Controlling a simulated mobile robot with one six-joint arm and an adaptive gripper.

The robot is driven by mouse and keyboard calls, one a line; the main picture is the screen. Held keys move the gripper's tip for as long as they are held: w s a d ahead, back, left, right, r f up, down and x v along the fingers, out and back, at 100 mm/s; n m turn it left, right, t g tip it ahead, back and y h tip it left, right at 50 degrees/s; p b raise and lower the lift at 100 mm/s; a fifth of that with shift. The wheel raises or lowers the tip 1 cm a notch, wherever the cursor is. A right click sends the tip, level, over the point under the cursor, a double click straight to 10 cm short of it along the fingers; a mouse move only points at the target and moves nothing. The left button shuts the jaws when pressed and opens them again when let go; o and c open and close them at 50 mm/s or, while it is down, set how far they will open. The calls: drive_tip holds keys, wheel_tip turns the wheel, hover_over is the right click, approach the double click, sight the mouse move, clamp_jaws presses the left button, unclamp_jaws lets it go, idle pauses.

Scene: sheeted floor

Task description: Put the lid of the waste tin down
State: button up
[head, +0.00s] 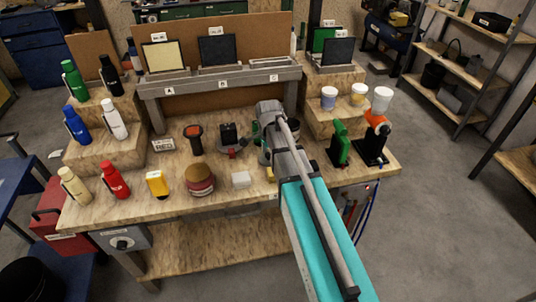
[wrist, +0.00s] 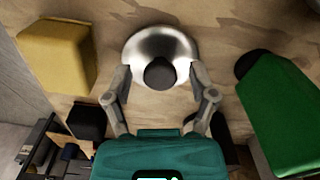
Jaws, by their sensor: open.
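In the wrist view a shiny silver domed lid (wrist: 150,43) with a dark round knob (wrist: 160,74) shows against the wood. My gripper (wrist: 161,72) is open, with one finger on each side of the knob, over the lid's near edge. A gap shows between each finger and the knob. I cannot tell whether the fingers touch the dome, or whether the lid rests on a tin or on the bench. In the head view my arm hides the lid, and I cannot make out the waste tin.
In the wrist view a yellow block (wrist: 58,53) stands left of the lid and a green object (wrist: 290,110) right.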

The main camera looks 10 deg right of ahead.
sight(268, 154)
wheel_tip(268, 154, up, 12)
drive_tip(key=p, duration=1.1)
drive_tip(key=shift+p, duration=0.3)
drive_tip(key=shift+s+f, duration=0.1)
drive_tip(key=shift+s, duration=0.05)
idle(0.3)
drive_tip(key=s+n, duration=1.5)
drive_tip(key=shift+s, duration=0.4)
drive_tip(key=shift+d, duration=0.1)
idle(1.0)
